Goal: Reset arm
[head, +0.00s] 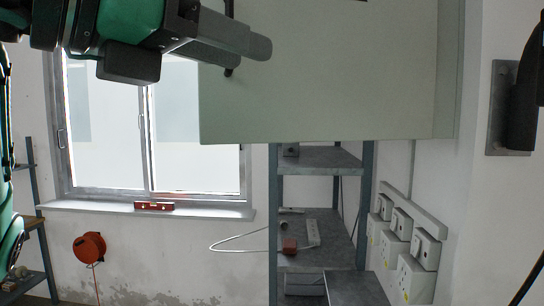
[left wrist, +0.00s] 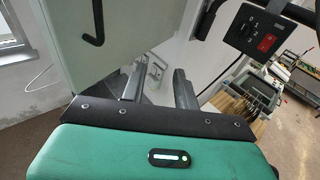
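My left gripper (head: 240,46) is at the top left of the head view, in front of a pale green cabinet panel (head: 330,85). In the left wrist view its two fingers (left wrist: 158,88) stand apart with nothing between them. A black handle (head: 229,62) on the panel shows behind the fingers in the head view. In the left wrist view the handle (left wrist: 97,24) is up and left of the fingers, apart from them. My right gripper is not in view.
A grey metal shelf (head: 318,158) with small items stands below the panel. A window (head: 190,125) with a red level (head: 154,206) on its sill is at left. An orange reel (head: 90,247) hangs below it. Switch boxes (head: 416,265) line the right wall. A control box (left wrist: 262,35) shows in the wrist view.

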